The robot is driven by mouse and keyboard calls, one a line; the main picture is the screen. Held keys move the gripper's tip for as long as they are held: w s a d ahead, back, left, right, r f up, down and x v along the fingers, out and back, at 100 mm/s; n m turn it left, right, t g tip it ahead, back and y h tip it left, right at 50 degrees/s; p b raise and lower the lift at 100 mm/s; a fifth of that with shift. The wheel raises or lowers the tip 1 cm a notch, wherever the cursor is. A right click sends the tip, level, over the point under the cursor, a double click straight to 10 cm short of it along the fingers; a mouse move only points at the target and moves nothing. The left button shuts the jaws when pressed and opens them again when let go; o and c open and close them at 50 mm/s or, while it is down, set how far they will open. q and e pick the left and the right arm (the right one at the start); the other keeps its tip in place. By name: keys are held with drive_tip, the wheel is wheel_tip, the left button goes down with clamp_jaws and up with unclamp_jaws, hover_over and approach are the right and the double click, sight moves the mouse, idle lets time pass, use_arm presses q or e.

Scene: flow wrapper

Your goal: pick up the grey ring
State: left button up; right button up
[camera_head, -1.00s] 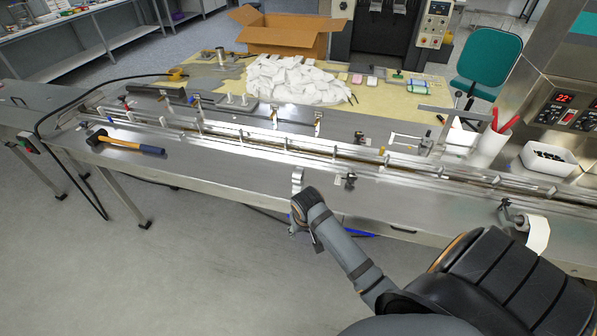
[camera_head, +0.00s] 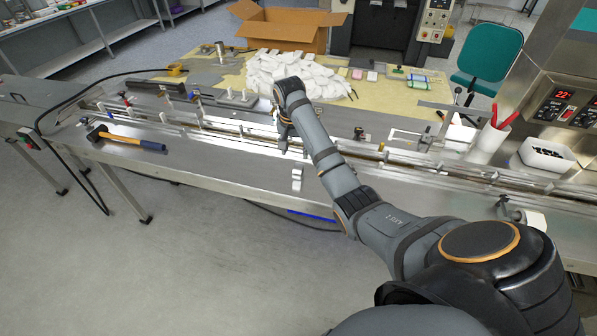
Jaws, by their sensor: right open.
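I cannot make out a grey ring for certain; it may be too small to tell or hidden behind my arm. My right gripper (camera_head: 283,140) is over the long metal conveyor (camera_head: 215,122), pointing down, with its fingers small and partly hidden by my wrist. It is open, and I see nothing held in it. A flat plate with white pegs (camera_head: 243,97) lies just behind and left of it. My left gripper is not in view.
A hammer (camera_head: 150,145) lies on the steel table at left. Behind are a heap of white packets (camera_head: 290,68) and an open cardboard box (camera_head: 285,30). A white cup with red-handled tools (camera_head: 487,143) and a white bin (camera_head: 545,154) stand at right.

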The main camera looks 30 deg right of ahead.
sight(298, 166)
drive_tip(key=f, duration=0.4)
drive_tip(key=shift+w+d+f+p, duration=0.25)
drive_tip(key=shift+d+f+p, duration=0.05)
drive_tip(key=shift+s+d+f+p, duration=0.1)
drive_tip(key=shift+d+f+p, duration=0.05)
drive_tip(key=shift+f+p, duration=0.2)
drive_tip(key=f, duration=0.2)
drive_tip(key=d+f, duration=0.1)
drive_tip(key=f, duration=0.1)
drive_tip(key=shift+p, duration=0.35)
drive_tip(key=shift+f, duration=0.25)
drive_tip(key=shift+r, duration=0.1)
clamp_jaws()
